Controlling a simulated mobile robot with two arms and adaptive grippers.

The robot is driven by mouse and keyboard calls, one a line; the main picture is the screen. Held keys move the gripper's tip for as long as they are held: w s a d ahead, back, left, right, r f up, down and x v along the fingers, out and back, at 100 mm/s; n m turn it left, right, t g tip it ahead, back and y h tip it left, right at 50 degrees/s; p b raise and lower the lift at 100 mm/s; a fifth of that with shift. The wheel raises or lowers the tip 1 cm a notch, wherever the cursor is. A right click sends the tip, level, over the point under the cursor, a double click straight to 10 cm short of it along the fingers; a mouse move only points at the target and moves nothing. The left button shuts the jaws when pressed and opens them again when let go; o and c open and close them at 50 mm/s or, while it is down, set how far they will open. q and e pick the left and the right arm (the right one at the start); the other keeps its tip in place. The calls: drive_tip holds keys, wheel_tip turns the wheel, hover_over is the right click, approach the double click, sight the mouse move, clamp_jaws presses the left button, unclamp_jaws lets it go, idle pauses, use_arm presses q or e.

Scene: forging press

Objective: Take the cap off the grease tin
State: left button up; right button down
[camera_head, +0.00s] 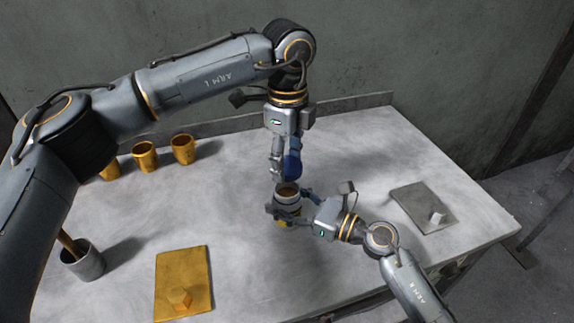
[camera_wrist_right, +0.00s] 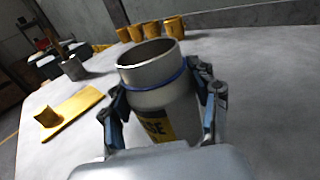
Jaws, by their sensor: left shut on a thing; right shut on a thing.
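The grease tin (camera_head: 288,196) is a grey can with a yellow label, upright near the middle of the table. Its mouth is open, with brown inside. In the right wrist view the tin (camera_wrist_right: 158,75) has a blue ring around its neck. My right gripper (camera_head: 288,207) is shut around the tin's body, one finger on each side; its fingers also show in the right wrist view (camera_wrist_right: 160,105). My left gripper (camera_head: 285,172) points down just above the tin, shut on a blue piece that looks like the cap (camera_head: 293,160), apart from the tin's mouth.
Several yellow cups (camera_head: 145,157) stand at the back left. A grey cup (camera_head: 83,262) with a rod stands at the left. A yellow plate with a block (camera_head: 168,268) lies at the front, a grey plate with a block (camera_head: 415,200) at the right. The table (camera_head: 225,215) between is clear.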

drive_tip(key=shift+c, duration=1.4)
unclamp_jaws()
drive_tip(key=shift+d, duration=0.1)
